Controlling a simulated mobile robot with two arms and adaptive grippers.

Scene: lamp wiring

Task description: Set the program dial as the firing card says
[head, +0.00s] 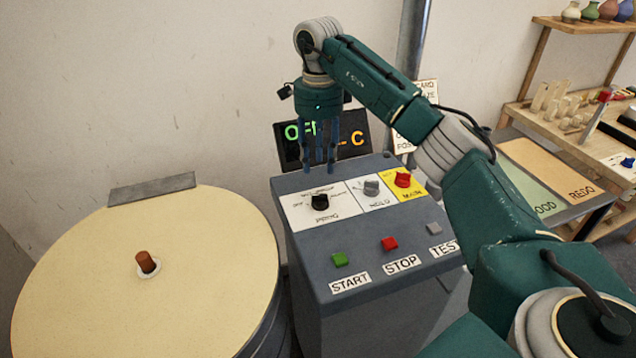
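The control box (300,240) has a black dial (320,203) on a white plate with printed positions around it, too small to read; the label below is unclear. A grey knob (371,187) marked HOLD sits to its right. A white card (415,120), likely the firing card, is behind my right arm; most of its text is hidden. My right gripper (320,165) points down above the back edge of the box, behind and above the black dial, not touching it. Its fingers look apart and empty. My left gripper is out of view.
A red MAIN switch (402,180) and START (340,260), STOP (389,244) and TEST (434,229) buttons are on the box. A display (291,155) stands behind, partly covered by the gripper. A round kiln lid (200,290) with a brown plug is left; a sorting table (530,165) is right.

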